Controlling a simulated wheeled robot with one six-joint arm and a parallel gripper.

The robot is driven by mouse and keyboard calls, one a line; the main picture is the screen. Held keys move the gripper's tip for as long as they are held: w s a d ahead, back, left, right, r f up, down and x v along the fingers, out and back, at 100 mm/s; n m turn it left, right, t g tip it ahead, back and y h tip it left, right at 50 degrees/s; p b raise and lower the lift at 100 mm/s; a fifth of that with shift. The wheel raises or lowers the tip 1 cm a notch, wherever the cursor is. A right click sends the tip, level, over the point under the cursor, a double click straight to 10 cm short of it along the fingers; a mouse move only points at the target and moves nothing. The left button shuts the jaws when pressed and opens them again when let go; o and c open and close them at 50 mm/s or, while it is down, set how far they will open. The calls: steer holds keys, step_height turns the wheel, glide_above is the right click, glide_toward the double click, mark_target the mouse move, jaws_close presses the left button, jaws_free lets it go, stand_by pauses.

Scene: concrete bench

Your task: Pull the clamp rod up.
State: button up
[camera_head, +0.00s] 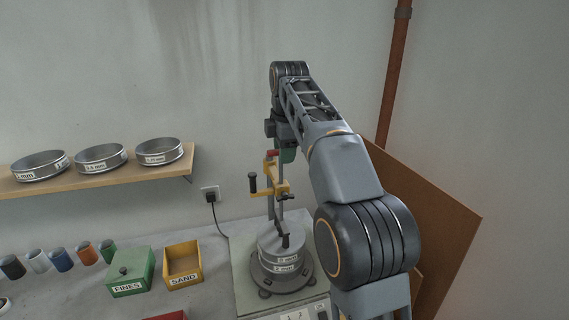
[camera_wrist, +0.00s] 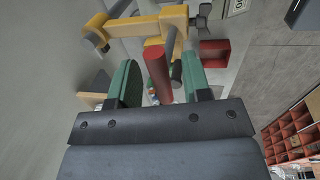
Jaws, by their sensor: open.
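The sieve shaker (camera_head: 282,272) stands on the bench with a stack of sieves on it, yellow clamp parts (camera_head: 268,190) above and a dark crank handle (camera_head: 252,183) at left. A red grip (camera_head: 272,154) tops the clamp, likely the clamp rod's handle. My gripper (camera_head: 286,152) is beside it, at the upper right of the clamp. In the wrist view my gripper (camera_wrist: 160,62) is open, and the red grip (camera_wrist: 158,75) shows between the two green fingers with a gap on each side. The yellow clamp bar (camera_wrist: 140,24) lies beyond. The rod's lower part is hidden.
A shelf (camera_head: 95,180) with three sieves is on the left wall. A green FINES box (camera_head: 130,275) and a yellow SAND box (camera_head: 182,265) stand left of the shaker, near several small cups. A brown board (camera_head: 440,215) leans at the right.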

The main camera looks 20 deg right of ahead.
steer(key=shift+w+f, duration=0.25)
steer(key=shift+f, duration=1)
steer(key=shift+c, duration=0.2)
jaws_close()
steer(key=shift+r, duration=0.1)
